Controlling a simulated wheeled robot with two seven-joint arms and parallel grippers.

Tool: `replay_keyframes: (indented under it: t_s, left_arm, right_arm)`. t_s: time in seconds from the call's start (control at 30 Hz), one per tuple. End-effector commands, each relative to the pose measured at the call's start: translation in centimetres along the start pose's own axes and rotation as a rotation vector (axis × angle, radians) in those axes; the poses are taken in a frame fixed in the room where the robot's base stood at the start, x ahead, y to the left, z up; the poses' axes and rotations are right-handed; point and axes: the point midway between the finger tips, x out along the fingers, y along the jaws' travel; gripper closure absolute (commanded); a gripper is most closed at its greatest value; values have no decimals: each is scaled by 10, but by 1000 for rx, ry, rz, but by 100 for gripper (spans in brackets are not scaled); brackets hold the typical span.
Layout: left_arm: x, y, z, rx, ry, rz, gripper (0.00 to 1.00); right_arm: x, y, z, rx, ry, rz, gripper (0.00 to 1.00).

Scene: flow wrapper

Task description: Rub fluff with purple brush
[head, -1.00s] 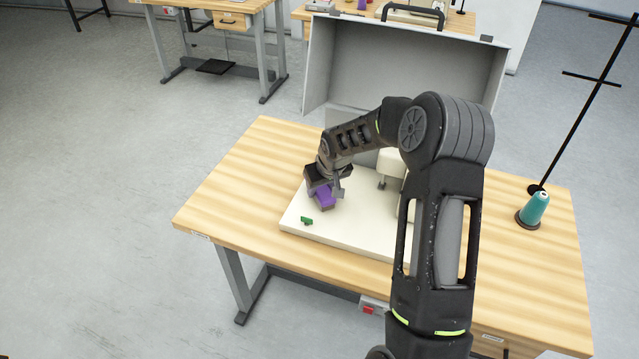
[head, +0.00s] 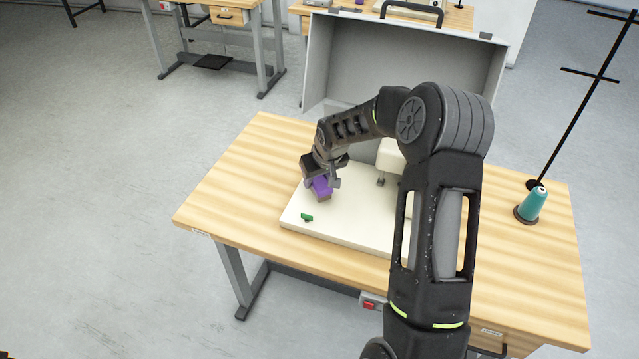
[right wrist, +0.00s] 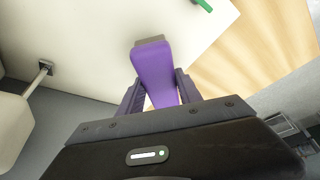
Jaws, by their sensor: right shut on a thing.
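The purple brush (head: 320,188) is in my right gripper (head: 322,180), over the left part of the cream machine plate (head: 345,231). In the right wrist view the brush (right wrist: 154,70) sits between the two fingers (right wrist: 152,95), its greyish bristle end pointing away from the gripper. I cannot tell whether the bristles touch the plate. A small green piece (head: 306,217) lies on the plate, just in front of the brush and apart from it; its edge also shows in the right wrist view (right wrist: 203,4). I cannot make out any fluff. My left gripper is not in view.
A white sewing machine part (head: 390,158) stands on the plate, partly behind my right arm. An open grey case (head: 410,62) stands at the table's back. A teal thread cone (head: 532,204) is at the right. The wooden table's left side (head: 235,185) is clear.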

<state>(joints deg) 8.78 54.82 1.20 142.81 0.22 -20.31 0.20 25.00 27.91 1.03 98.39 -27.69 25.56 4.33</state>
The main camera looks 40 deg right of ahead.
Motion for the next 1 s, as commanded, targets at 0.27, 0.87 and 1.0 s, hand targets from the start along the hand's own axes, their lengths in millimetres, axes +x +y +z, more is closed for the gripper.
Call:
replay_keyframes:
  t_s: [0.27,0.87,1.0]
  left_arm:
    - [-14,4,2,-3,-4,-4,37]
    - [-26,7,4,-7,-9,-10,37]
    - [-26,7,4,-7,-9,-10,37]
  right_arm:
    - [-24,-3,-12,-1,-1,1,96]
    - [-53,-7,-27,-2,-2,0,96]
    - [-52,-7,-27,-2,-2,0,96]
